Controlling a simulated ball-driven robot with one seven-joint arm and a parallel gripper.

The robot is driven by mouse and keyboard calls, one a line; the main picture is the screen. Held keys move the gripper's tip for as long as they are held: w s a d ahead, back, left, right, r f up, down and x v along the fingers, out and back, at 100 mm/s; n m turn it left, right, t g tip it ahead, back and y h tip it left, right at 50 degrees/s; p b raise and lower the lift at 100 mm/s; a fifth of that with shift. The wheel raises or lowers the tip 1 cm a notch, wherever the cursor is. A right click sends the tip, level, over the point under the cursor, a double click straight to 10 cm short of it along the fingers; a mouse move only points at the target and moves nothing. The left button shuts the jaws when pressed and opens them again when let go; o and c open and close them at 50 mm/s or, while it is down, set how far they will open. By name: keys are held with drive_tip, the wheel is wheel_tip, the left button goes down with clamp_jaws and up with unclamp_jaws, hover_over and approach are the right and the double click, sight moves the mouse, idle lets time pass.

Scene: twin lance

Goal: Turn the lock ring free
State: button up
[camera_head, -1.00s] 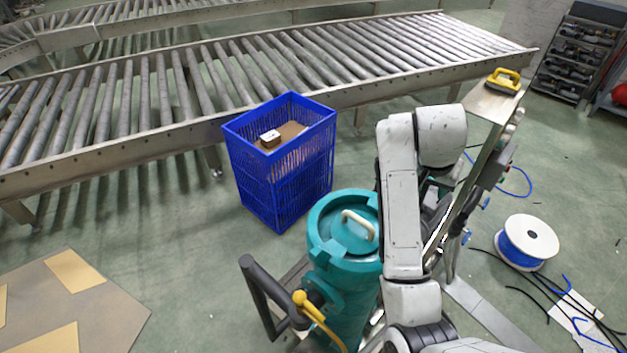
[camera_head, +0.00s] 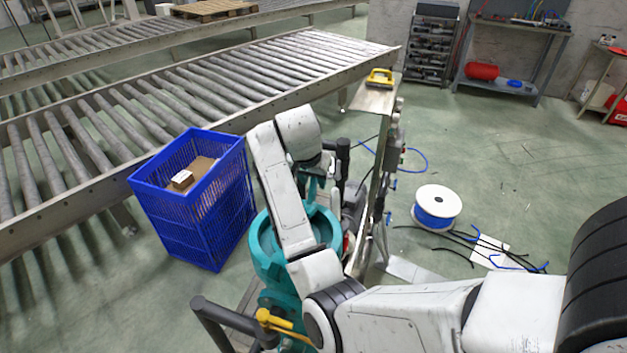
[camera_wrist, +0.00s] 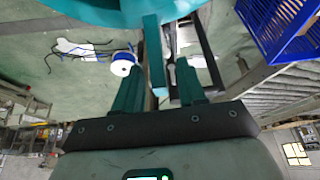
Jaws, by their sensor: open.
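The teal vessel (camera_head: 272,262) stands low in the middle of the head view, largely hidden by my arm. Its round teal rim, which may be the lock ring, crosses the top of the wrist view (camera_wrist: 95,10). A teal bar (camera_wrist: 155,55) projects from that edge. My gripper (camera_wrist: 161,66) is open, its two teal fingers pointing towards the rim. The bar shows between the fingers; I cannot tell whether they touch it. In the head view my gripper is partly hidden behind my arm. The vessel's lid and handle are not clearly visible.
A blue crate (camera_head: 205,215) with a small box stands left of the vessel, before the roller conveyor (camera_head: 90,155). A dark handle and a yellow lever (camera_head: 272,320) are at the vessel's front. A narrow stand (camera_head: 368,98) and cable spool (camera_head: 437,210) are to the right.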

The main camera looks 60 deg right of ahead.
drive_tip(key=shift+x, duration=0.9)
clamp_jaws()
